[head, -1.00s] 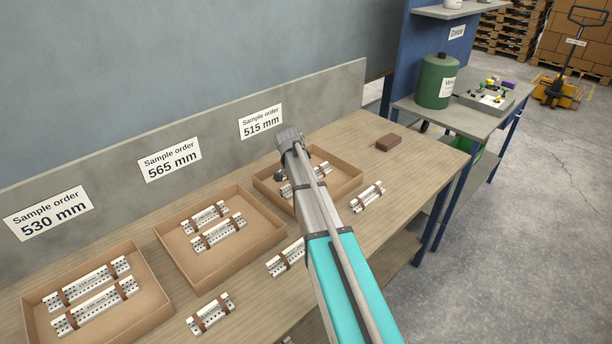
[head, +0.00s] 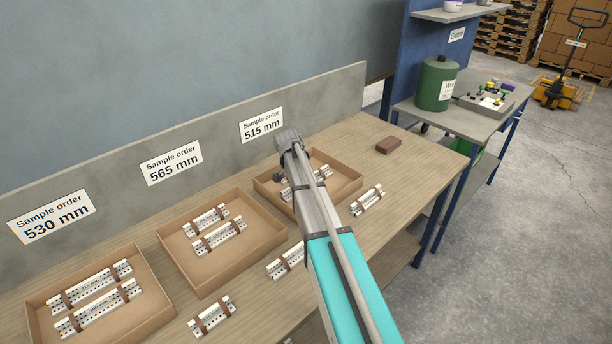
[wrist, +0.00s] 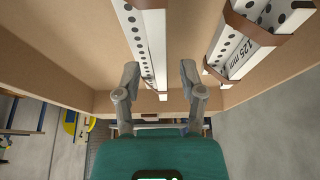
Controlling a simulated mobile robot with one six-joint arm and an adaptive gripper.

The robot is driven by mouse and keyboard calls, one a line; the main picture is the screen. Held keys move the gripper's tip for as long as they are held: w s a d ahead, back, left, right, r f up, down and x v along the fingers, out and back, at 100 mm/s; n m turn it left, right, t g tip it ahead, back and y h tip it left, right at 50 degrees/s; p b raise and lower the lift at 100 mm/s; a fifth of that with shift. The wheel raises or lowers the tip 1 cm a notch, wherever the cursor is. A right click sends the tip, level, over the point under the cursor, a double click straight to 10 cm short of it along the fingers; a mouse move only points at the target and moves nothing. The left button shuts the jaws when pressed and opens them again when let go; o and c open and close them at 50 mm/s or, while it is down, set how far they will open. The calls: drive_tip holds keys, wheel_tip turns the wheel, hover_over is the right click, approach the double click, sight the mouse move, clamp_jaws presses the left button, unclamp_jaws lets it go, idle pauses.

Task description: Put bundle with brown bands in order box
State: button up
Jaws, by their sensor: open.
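My gripper (wrist: 160,75) is open in the wrist view, with its fingers on either side of the end of a white perforated bundle (wrist: 150,45) with a brown band. A second bundle (wrist: 243,45), marked 125 mm, lies to the right. Both are inside a cardboard box, which appears as the 515 mm order box (head: 345,180) in the head view. There my arm hides part of this box and most of the gripper. Three loose bundles with brown bands lie on the table: front left (head: 212,315), middle (head: 282,264), partly behind my arm, and right (head: 367,200).
The 565 mm box (head: 265,252) and 530 mm box (head: 158,290) each hold two banded bundles. A brown block (head: 388,145) lies at the table's far right end. A low grey wall (head: 220,147) with order signs runs along the back.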

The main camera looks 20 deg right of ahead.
drive_tip(key=p+v, duration=0.9)
drive_tip(key=v, duration=0.1)
drive_tip(key=shift+r, duration=0.4)
drive_tip(key=shift+s+a, duration=0.1)
drive_tip(key=shift+a, duration=0.05)
idle(0.5)
drive_tip(key=s+a+n+y, duration=0.1)
drive_tip(key=s+a+n, duration=0.3)
drive_tip(key=s, duration=0.5)
drive_tip(key=s+a+f+n+g+y, duration=0.1)
drive_tip(key=s+a+n, duration=0.3)
drive_tip(key=s, duration=0.4)
drive_tip(key=s+a+n+y, duration=0.2)
drive_tip(key=s+a+n, duration=0.2)
drive_tip(key=s, duration=0.5)
drive_tip(key=shift+s+f+n+g, duration=0.25)
drive_tip(key=shift+s+n+g, duration=0.15)
drive_tip(key=shift+n, duration=0.4)
